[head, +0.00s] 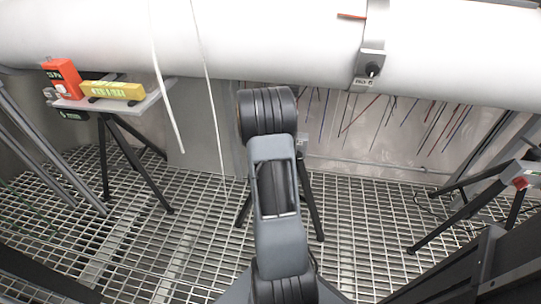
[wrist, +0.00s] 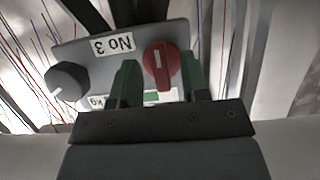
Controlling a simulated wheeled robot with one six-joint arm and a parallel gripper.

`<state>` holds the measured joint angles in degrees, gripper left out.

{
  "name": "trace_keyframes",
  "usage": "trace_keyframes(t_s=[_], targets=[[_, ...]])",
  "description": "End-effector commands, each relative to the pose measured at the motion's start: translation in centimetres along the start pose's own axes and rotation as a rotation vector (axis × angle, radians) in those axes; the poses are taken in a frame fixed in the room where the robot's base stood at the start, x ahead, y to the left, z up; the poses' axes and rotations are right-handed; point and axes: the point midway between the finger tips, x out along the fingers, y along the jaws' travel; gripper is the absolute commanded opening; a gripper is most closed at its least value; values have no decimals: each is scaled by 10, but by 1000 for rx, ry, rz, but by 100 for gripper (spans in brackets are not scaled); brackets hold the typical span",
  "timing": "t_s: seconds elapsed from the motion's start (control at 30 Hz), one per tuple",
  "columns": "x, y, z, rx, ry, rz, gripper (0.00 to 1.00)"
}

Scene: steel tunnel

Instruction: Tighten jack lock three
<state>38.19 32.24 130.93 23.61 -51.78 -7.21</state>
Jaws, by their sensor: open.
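A grey panel with an upside-down "No 3" label (wrist: 112,45) fills the middle of the wrist view. It carries a red knob (wrist: 160,66) with a white pointer line that runs nearly upright in the picture. A black knob (wrist: 68,80) with a white mark sits at the panel's left end. My gripper (wrist: 160,82) is open, with one green finger on each side of the red knob. I cannot tell whether either finger touches it. In the head view my arm hides the gripper and most of this jack; a dark leg (head: 315,208) shows.
At left, a stand's shelf (head: 152,98) holds an orange box (head: 64,78) and a yellow bar (head: 113,90). Another jack with a red part (head: 520,182) stands at right. Grating floor (head: 130,235) is open between.

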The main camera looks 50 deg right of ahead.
Motion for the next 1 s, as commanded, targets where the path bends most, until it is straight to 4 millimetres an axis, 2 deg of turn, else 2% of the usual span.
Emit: trace_keyframes(t_s=[0.27,0.37,0.67,1.0], targets=[[-8,-1,-2,0,2,-1,42],[-22,-1,-2,0,0,-2,42],[-86,0,-3,-1,1,-2,42],[-104,0,-7,-3,-5,4,42]])
